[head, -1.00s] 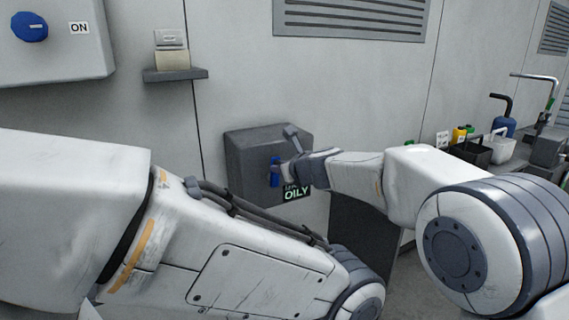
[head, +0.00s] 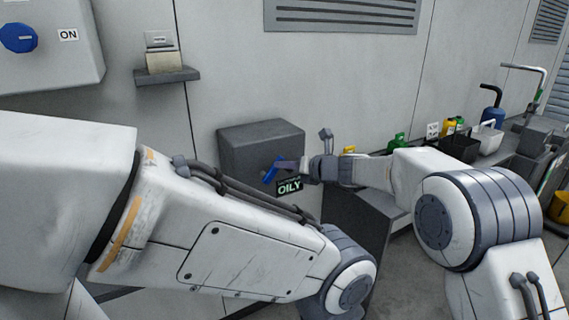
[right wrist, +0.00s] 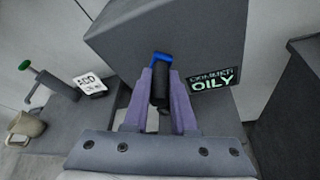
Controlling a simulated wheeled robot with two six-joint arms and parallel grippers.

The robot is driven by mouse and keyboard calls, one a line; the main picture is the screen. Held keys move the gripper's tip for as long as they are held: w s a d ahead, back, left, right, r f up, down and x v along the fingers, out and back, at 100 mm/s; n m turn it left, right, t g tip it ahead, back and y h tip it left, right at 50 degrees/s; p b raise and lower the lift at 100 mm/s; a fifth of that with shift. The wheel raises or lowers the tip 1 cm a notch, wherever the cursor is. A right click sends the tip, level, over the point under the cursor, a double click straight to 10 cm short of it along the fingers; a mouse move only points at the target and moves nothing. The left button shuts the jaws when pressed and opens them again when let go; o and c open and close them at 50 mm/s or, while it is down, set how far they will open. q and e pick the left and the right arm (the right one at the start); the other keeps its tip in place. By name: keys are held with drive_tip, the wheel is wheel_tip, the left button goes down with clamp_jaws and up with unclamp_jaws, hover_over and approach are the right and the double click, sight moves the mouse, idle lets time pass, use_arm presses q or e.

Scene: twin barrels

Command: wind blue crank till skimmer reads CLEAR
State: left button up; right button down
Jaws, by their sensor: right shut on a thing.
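The blue crank (head: 272,170) is on the front of the dark grey skimmer box (head: 250,140) against the wall. It slants in the head view. My right gripper (head: 284,166) is at the crank. In the right wrist view its fingers (right wrist: 160,98) are shut on the crank's dark handle, and the blue arm (right wrist: 161,60) shows just beyond. The skimmer's display (head: 289,186) reads OILY; it also shows in the right wrist view (right wrist: 213,80). My left arm crosses the front of the head view, but its gripper is out of sight.
A blue knob (head: 18,38) marked ON is on a wall box at upper left. A small shelf (head: 166,75) juts from the wall. A white card (right wrist: 89,83) stands left of the skimmer.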

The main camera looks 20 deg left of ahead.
drive_tip(key=shift+f, duration=0.15)
drive_tip(key=c, duration=0.7)
unclamp_jaws()
drive_tip(key=shift+c, duration=0.2)
drive_tip(key=shift+s+d+r, duration=0.15)
drive_tip(key=shift+d+r, duration=0.05)
drive_tip(key=shift+d, duration=0.2)
drive_tip(key=b+v, duration=0.1)
drive_tip(key=v, duration=0.8)
drive_tip(key=shift+d, duration=0.25)
drive_tip(key=shift+s, duration=0.1)
